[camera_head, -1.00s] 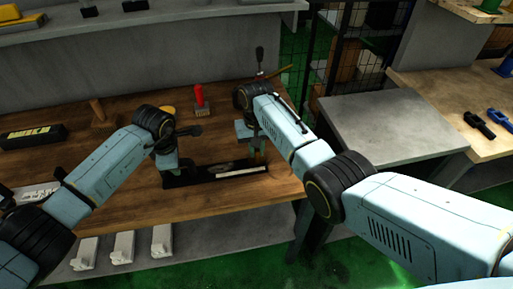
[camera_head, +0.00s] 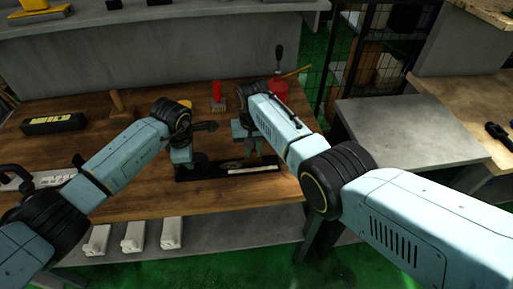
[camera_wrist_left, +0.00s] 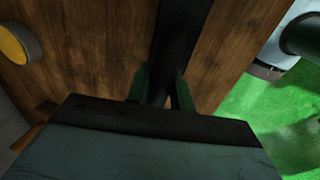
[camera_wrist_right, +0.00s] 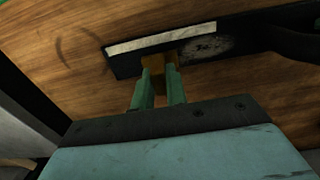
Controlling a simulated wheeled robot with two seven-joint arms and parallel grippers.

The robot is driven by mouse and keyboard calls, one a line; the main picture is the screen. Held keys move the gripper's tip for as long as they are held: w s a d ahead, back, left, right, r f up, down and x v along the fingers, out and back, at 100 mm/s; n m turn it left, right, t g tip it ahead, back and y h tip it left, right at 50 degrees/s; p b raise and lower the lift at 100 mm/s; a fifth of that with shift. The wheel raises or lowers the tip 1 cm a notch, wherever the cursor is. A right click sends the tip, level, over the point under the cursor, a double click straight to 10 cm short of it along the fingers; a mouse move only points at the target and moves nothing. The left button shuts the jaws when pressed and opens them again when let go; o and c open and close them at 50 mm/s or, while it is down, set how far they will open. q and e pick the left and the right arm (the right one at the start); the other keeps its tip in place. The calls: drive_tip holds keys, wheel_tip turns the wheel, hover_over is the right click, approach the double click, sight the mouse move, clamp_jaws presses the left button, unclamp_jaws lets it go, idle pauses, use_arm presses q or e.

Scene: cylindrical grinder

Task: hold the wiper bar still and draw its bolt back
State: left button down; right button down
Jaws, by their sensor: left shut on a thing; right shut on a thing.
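The wiper bar (camera_head: 210,175) is a long dark bar with a pale strip, lying along the front of the wooden bench. My left gripper (camera_head: 186,166) is at its left end; in the left wrist view the green fingers (camera_wrist_left: 160,92) are shut on the dark bar (camera_wrist_left: 183,30). My right gripper (camera_head: 250,155) comes down over the middle part of the bar. In the right wrist view its fingers (camera_wrist_right: 160,80) are shut on a small brass-coloured bolt (camera_wrist_right: 158,62), between the pale strip and a scuffed patch. The fingers hide part of the bolt.
Behind the bar stand a red-handled tool (camera_head: 217,93), a red can (camera_head: 278,88) and a wooden peg (camera_head: 118,103). A dark box (camera_head: 52,123) lies at left. A grey-topped table (camera_head: 405,130) stands at right. The bench between box and arms is clear.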

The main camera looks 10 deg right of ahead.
use_arm(q)
drive_tip(key=shift+d, duration=0.2)
use_arm(e)
drive_tip(key=c, duration=1.6)
unclamp_jaws()
drive_tip(key=shift+a, duration=0.25)
drive_tip(key=shift+o, duration=1)
drive_tip(key=shift+d, duration=0.1)
wheel_tip(320, 180, up, 12)
use_arm(q)
drive_tip(key=shift+a, duration=0.1)
drive_tip(key=c, duration=1.1)
unclamp_jaws()
drive_tip(key=shift+c, duration=0.2)
